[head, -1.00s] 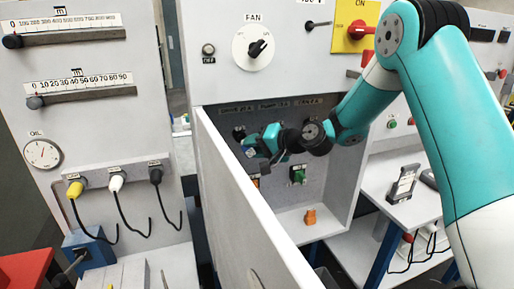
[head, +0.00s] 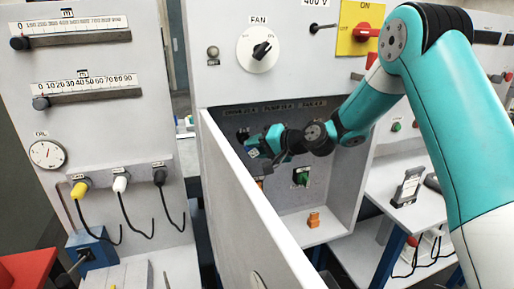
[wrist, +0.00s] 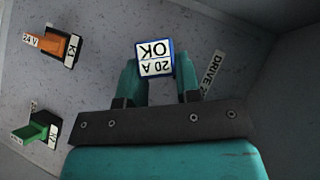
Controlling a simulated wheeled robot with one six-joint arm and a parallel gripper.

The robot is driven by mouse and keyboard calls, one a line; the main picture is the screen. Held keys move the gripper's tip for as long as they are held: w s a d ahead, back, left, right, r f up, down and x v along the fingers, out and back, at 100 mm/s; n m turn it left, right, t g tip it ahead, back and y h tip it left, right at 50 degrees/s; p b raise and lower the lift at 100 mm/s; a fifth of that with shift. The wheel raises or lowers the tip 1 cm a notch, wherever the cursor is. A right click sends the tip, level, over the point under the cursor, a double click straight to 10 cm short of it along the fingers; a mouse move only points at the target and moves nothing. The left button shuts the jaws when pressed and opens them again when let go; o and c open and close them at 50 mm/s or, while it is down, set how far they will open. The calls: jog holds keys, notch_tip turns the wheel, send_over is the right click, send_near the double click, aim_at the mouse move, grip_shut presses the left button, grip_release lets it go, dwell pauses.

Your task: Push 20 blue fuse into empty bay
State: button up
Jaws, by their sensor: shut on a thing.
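The blue fuse (wrist: 154,58), labelled 20 A OK, is between the fingertips of my gripper (wrist: 158,75) in the wrist view. The label reads upside down there. In the head view my gripper (head: 262,147) is inside the open cabinet, near the upper left of its back panel, with a bit of the blue fuse (head: 252,153) showing. A DRIVE label (wrist: 212,72) is on the panel right of the gripper in the wrist view. The empty bay is not clearly seen; the fuse and fingers may cover it. I cannot tell whether the fuse touches it.
An orange K1 part (wrist: 58,46) and a green K2 part (wrist: 42,130) stick out from the panel. An orange piece (head: 313,219) sits on the cabinet floor. The open door (head: 245,205) stands left of my arm. The cabinet's right wall (head: 345,180) is beyond the wrist.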

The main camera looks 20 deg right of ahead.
aim_at(241, 141)
jog(key=shift+w, duration=0.35)
jog(key=shift+w, duration=0.75)
jog(key=shift+w, duration=0.1)
jog(key=shift+w+p, duration=0.4)
jog(key=shift+w, duration=1)
jog(key=shift+a, duration=0.1)
jog(key=o, duration=1.1)
jog(key=shift+a, duration=0.15)
jog(key=shift+d, duration=0.2)
